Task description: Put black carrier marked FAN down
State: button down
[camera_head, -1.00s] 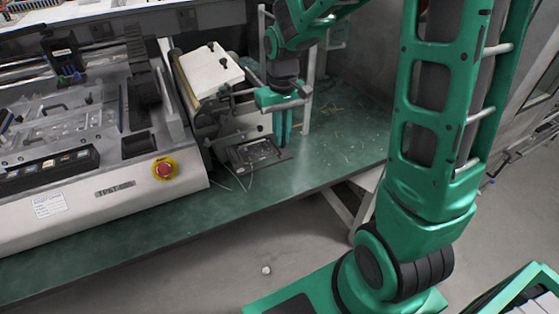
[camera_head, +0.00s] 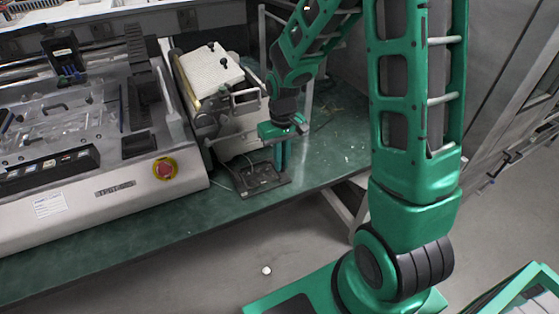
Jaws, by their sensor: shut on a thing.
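The black carrier (camera_head: 257,181) is a flat dark plate at the front of the green bench, just right of the grey machine. Any FAN marking is too small to read. My gripper (camera_head: 283,158) points down at the carrier's right rear part, its green fingers shut on it. The carrier looks roughly level and at or very close to the bench top; I cannot tell whether it touches. The fingertips partly hide the carrier's right edge.
The grey machine with a red emergency button (camera_head: 165,168) fills the left of the green bench (camera_head: 330,165). A white-topped unit (camera_head: 212,68) stands close behind and left of the carrier. Bench to the right is mostly clear, with thin scraps. The front bench edge is near.

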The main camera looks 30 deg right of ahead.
jog(key=c, duration=1.8)
grip_release()
notch_tip(320, 180, up, 12)
jog(key=s+d+r+m, duration=0.1)
jog(key=s+d, duration=0.3)
jog(key=s, duration=0.4)
jog(key=s+d+r+m, duration=0.2)
jog(key=s+d+m, duration=0.1)
jog(key=s, duration=0.6)
jog(key=s+d+r+m, duration=0.1)
jog(key=s+d, duration=0.3)
jog(key=s, duration=0.5)
jog(key=shift+d+r+m, duration=0.2)
jog(key=shift+d+m, duration=0.15)
jog(key=shift+m, duration=0.35)
